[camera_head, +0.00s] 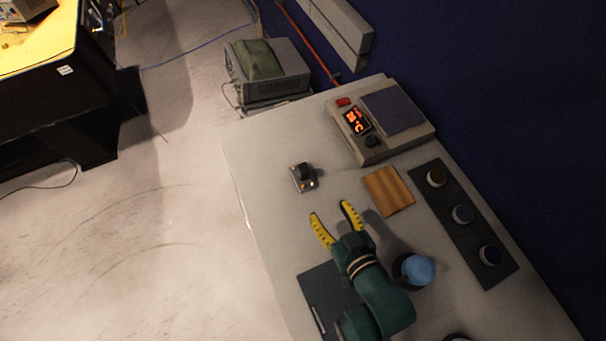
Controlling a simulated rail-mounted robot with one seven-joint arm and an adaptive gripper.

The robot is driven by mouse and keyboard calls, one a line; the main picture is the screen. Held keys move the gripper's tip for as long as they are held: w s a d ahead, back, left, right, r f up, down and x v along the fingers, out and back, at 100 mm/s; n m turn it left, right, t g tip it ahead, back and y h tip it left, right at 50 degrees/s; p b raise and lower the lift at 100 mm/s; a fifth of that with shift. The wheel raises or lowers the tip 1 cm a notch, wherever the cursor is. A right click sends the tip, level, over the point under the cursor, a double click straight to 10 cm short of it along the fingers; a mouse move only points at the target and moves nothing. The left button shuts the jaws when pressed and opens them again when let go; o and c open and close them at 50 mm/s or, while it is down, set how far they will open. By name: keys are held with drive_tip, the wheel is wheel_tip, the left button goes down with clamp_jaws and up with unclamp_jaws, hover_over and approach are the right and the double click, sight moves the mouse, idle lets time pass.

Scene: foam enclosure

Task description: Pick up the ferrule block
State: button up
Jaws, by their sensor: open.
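A small grey block (303,178) with a black raised part and small brass-coloured bits lies on the pale bench; it looks like the ferrule block. My gripper (330,210) has two yellow fingers spread apart, with nothing between them. The fingertips point toward the block and are a short gap below and to the right of it in the picture. The block is fully in view, and the gripper does not appear to touch it.
A wooden block (388,191) lies right of my gripper. Beyond it are a hotplate-like device (413,143) with a lit display and a dark strip (447,200) with several round caps. A blue ball (417,270) sits beside my arm. A dark panel (318,290) lies left of it.

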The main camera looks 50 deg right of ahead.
sight(306, 173)
drive_tip(key=b+x, duration=0.1)
drive_tip(key=x, duration=0.9)
drive_tip(key=shift+w+d+f, duration=0.1)
drive_tip(key=shift+w+f, duration=0.05)
drive_tip(key=x, duration=0.4)
drive_tip(key=b+x, duration=0.1)
drive_tip(key=x, duration=0.1)
drive_tip(key=shift+w+r, duration=0.15)
drive_tip(key=shift+r, duration=0.15)
clamp_jaws()
drive_tip(key=shift+r, duration=0.1)
